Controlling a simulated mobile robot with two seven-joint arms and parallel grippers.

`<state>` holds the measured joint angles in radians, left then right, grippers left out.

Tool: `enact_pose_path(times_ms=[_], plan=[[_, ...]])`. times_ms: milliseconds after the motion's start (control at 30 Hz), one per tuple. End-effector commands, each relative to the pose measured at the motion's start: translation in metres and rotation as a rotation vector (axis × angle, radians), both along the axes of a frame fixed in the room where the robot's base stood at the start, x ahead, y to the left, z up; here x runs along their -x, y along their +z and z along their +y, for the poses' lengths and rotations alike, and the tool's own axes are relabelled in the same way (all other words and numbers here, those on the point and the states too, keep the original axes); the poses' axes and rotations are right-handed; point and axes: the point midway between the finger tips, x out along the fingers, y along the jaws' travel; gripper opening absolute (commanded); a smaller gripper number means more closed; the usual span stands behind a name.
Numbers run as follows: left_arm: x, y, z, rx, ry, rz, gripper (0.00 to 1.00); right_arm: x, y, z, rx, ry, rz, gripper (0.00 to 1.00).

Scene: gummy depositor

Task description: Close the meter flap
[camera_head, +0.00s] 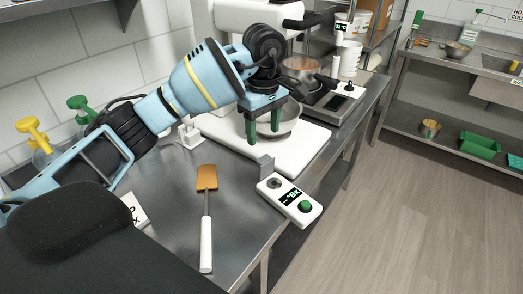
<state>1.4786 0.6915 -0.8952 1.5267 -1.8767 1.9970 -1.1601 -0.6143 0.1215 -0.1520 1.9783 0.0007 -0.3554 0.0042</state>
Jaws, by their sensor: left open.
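A white meter-like unit (288,198) with a dark display and a green knob lies at the front edge of the steel counter. A small grey upright piece (262,163) stands just behind it, at the near edge of the white base; I cannot tell whether this is the meter flap or how it is hinged. My left gripper (263,136) points down above the white base, in front of a steel bowl (287,122). Its two green fingers are apart with nothing clearly between them. It is above and behind the grey piece. My right gripper is not in view.
An orange spatula (206,205) with a white handle lies on the counter left of the unit. A white machine (230,18) stands behind my left gripper. A scale (342,91) and a pan (302,68) are at the back right. The counter's front edge is close to the unit.

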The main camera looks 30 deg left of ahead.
Motion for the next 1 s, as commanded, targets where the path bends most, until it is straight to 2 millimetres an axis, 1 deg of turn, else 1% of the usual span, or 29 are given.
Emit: enact_pose_path(times_ms=[300,500,633,900,1000], plan=[[0.001,-0.044,0.0,0.0,0.0,0.003,0.58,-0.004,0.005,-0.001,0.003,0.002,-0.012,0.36],[0.0,-0.066,0.0,0.001,0.0,0.0,0.58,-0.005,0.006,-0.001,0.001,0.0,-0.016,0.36],[0.0,-0.073,0.0,0.0,0.0,0.0,0.58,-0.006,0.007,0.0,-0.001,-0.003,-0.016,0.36],[0.0,-0.074,0.0,0.0,0.0,0.0,0.58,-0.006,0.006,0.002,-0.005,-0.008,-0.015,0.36],[0.0,-0.074,0.0,0.0,0.0,0.0,0.45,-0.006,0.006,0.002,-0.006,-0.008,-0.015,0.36]])
